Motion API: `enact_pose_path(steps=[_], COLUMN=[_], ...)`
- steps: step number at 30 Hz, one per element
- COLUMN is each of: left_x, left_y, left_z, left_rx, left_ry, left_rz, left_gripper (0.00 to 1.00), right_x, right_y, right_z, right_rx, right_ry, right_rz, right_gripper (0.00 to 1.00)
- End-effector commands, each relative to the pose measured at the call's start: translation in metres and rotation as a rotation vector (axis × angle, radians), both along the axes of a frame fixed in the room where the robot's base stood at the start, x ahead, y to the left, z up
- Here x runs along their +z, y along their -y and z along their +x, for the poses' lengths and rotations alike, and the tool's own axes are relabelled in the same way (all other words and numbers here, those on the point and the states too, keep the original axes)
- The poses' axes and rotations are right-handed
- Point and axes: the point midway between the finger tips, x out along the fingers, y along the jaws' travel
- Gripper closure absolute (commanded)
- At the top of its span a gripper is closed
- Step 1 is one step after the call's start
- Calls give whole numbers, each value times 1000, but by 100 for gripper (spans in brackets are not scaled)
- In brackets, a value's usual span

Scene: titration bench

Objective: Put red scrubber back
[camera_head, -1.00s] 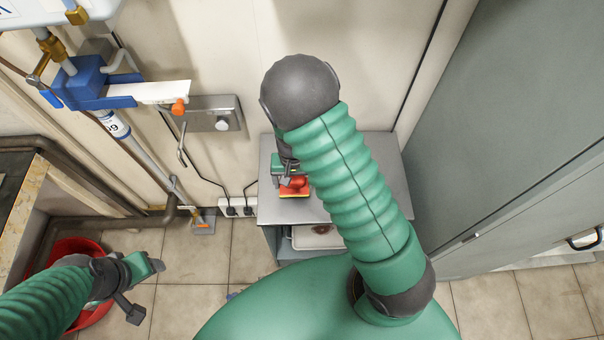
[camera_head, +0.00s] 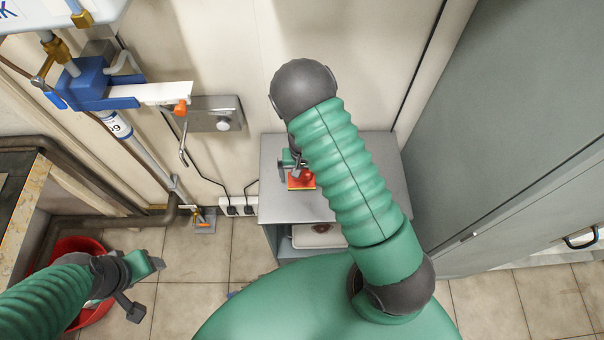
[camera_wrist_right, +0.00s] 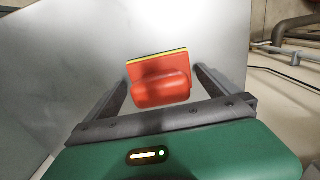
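The red scrubber (camera_head: 301,180), with a yellow edge strip, is over the left part of the grey cabinet top (camera_head: 365,190). In the right wrist view the scrubber (camera_wrist_right: 160,85) lies between the fingertips of my right gripper (camera_wrist_right: 161,76). Its fingers are spread, with a narrow gap visible at each side; contact is not clear. In the head view my right gripper (camera_head: 291,165) is at the scrubber, partly hidden by my arm. My left gripper (camera_head: 150,285) is empty, over the floor by the red bucket; its finger opening is unclear.
A red bucket (camera_head: 75,255) stands on the floor at left. A blue burette clamp (camera_head: 90,82) and white arm are at upper left. A power strip (camera_head: 240,207) with cables sits left of the cabinet. A grey door (camera_head: 500,130) fills the right. The cabinet top's right part is clear.

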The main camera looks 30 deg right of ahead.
Motion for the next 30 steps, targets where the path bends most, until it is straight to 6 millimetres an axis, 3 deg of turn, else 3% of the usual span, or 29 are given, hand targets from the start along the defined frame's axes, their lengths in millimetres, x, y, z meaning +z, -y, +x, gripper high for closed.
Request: enact_pose_path(steps=[5,8,15,22,26,30], left_x=[0,1,2,3,3,3], left_y=[0,0,0,0,0,0], left_z=[0,0,0,0,0,0], left_rx=[0,0,0,0,0,0], left_ry=[0,0,0,0,0,0], left_rz=[0,0,0,0,0,0], left_gripper=[38,38,38,38,38,38], right_x=[7,25,88,120,144,178], right_y=[0,-1,0,-1,-21,-56], right_z=[1,2,2,1,-19,-61], right_rx=[1,3,2,6,92,308], right_ry=[3,5,5,3,42,138], right_rz=[-1,1,1,2,17,3], right_gripper=[0,0,0,0,0,0])
